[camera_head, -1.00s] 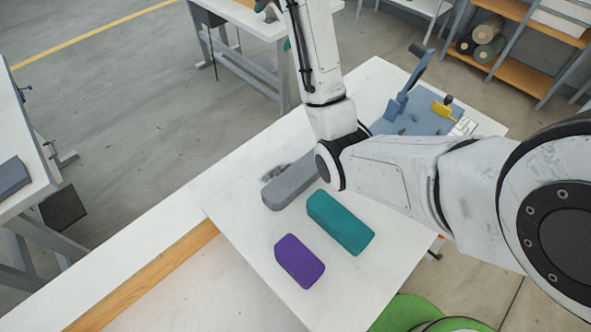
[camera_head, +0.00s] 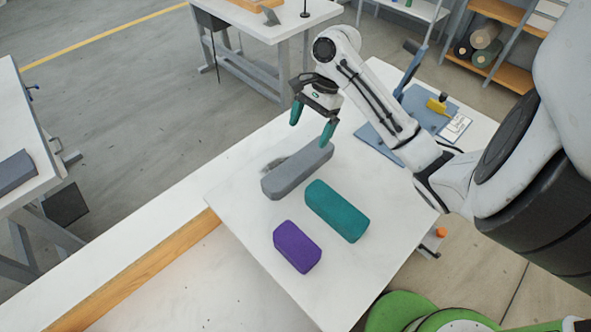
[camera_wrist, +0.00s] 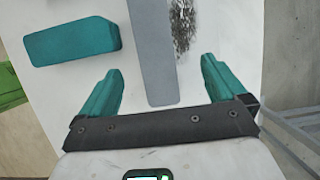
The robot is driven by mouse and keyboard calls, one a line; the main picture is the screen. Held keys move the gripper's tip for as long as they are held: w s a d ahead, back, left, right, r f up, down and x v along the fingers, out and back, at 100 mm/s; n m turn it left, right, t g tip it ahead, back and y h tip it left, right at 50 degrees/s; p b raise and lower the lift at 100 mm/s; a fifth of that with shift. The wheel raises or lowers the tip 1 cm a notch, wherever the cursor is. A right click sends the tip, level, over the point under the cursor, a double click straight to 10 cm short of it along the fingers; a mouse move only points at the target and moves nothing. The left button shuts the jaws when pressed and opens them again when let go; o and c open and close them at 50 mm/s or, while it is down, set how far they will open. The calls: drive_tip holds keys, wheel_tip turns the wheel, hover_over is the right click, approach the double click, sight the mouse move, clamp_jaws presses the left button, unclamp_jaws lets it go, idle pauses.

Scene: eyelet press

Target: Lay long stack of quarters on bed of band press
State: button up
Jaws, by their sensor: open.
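The longest stack is a grey bar-shaped one (camera_head: 297,170) lying flat on the white table. A shorter teal stack (camera_head: 337,211) and a small purple stack (camera_head: 297,247) lie nearer the front. My gripper (camera_head: 310,134) is open and empty, above the grey stack's far end. In the wrist view, the grey stack (camera_wrist: 154,50) runs up between my open fingers (camera_wrist: 161,66), apart from both; the teal stack (camera_wrist: 72,42) is at the left. The blue press (camera_head: 420,98), with a raised lever, stands at the table's back right; my arm hides part of its bed.
A yellow block (camera_head: 437,106) and a white card (camera_head: 456,127) are on the blue press. A dark smudge (camera_wrist: 182,25) marks the table beside the grey stack. The table's left front is bare. Other workbenches stand left and behind; green discs (camera_head: 400,312) show below the front right.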

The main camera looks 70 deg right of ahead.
hover_over(300, 162)
drive_tip(key=d, duration=0.2)
drive_tip(key=f, duration=0.3)
drive_tip(key=s+f, duration=0.1)
drive_tip(key=f, duration=0.1)
drive_tip(key=shift+a, duration=0.1)
drive_tip(key=shift+p+x, duration=0.3)
drive_tip(key=shift+x, duration=2.75)
drive_tip(key=shift+c, duration=0.3)
drive_tip(key=shift+r, duration=0.1)
drive_tip(key=c, duration=1.4)
